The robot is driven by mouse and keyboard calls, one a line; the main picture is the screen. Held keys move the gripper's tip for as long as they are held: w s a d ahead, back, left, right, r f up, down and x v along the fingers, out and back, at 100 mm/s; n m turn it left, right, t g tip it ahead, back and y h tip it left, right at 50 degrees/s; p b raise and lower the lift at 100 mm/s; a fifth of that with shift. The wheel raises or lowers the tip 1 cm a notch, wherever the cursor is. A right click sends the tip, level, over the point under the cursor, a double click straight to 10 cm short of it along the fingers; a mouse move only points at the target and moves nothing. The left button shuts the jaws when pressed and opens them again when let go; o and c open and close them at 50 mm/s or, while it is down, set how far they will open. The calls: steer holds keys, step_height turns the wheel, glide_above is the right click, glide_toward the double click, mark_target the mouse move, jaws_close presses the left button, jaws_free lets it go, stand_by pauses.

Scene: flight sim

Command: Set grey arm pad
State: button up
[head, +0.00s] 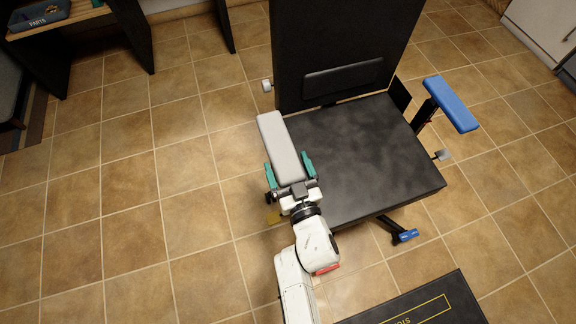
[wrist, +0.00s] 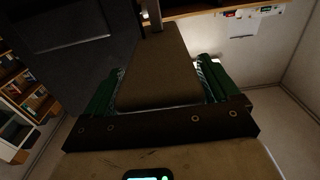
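The grey arm pad (head: 279,140) is a long light block along the left side of the black chair seat (head: 365,165). My gripper (head: 289,170) has its green fingers on both sides of the pad's near end and appears shut on it. In the wrist view, the pad (wrist: 158,70) runs forward between the fingers of my gripper (wrist: 160,82). What lies under the pad is hidden, so I cannot tell whether it rests on a support. A blue arm pad (head: 452,103) stands at the chair's right side.
The chair's black backrest (head: 340,40) rises behind the seat. A black mat (head: 420,305) lies in front. Tiled floor at left is clear.

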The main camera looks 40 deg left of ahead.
steer(key=shift+o, duration=0.8)
steer(key=p+v, duration=0.2)
steer(key=v, duration=0.8)
steer(key=shift+s+d+p, duration=0.2)
steer(key=shift+d+p, duration=0.15)
